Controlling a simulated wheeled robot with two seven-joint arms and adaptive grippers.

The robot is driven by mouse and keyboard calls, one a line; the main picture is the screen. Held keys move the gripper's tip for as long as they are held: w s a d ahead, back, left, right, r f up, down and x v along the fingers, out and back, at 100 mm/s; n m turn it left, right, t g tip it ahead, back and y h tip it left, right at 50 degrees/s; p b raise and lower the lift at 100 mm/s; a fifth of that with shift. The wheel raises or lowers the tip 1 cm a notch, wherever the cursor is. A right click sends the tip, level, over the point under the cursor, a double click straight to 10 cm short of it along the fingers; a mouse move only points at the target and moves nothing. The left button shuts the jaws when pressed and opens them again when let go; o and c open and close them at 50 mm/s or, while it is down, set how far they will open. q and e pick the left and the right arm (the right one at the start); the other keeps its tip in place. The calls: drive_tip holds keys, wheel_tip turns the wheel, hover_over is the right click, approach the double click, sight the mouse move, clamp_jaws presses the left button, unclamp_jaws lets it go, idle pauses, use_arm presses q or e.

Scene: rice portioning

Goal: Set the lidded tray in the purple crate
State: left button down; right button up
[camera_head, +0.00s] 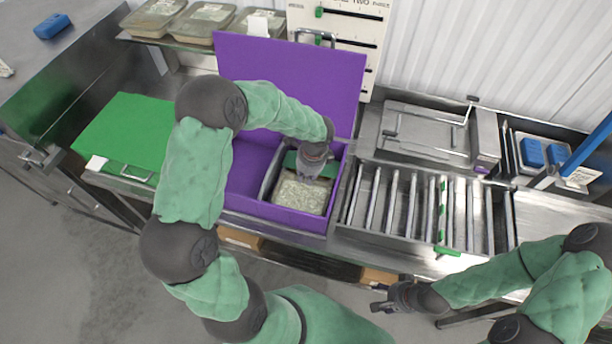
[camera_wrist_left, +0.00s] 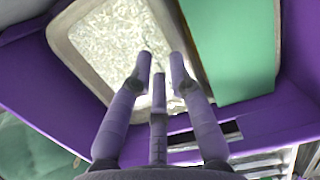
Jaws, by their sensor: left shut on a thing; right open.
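The purple crate (camera_head: 275,214) stands on the counter with its purple lid (camera_head: 290,75) raised at the back. The lidded tray (camera_head: 300,196), with pale rice showing through its top, sits inside the crate's right part and looks roughly level. My left gripper (camera_head: 309,170) reaches down into the crate and is shut at the tray's far side. In the left wrist view its fingers (camera_wrist_left: 160,65) cover part of the tray (camera_wrist_left: 110,42); the exact contact is hidden. My right gripper (camera_head: 382,304) is open and empty, low in front of the counter.
A green panel (camera_head: 327,165) lies beside the tray inside the crate. A green board (camera_head: 120,135) lies left of the crate. A slotted metal rack (camera_head: 400,205) stands close on the right. Several similar trays (camera_head: 205,22) sit on the back shelf.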

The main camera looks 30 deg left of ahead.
use_arm(q)
drive_tip(key=shift+f, duration=0.1)
idle(0.3)
drive_tip(key=c, duration=0.6)
unclamp_jaws()
drive_tip(key=shift+r+p, duration=3.1)
drive_tip(key=shift+r, duration=0.9)
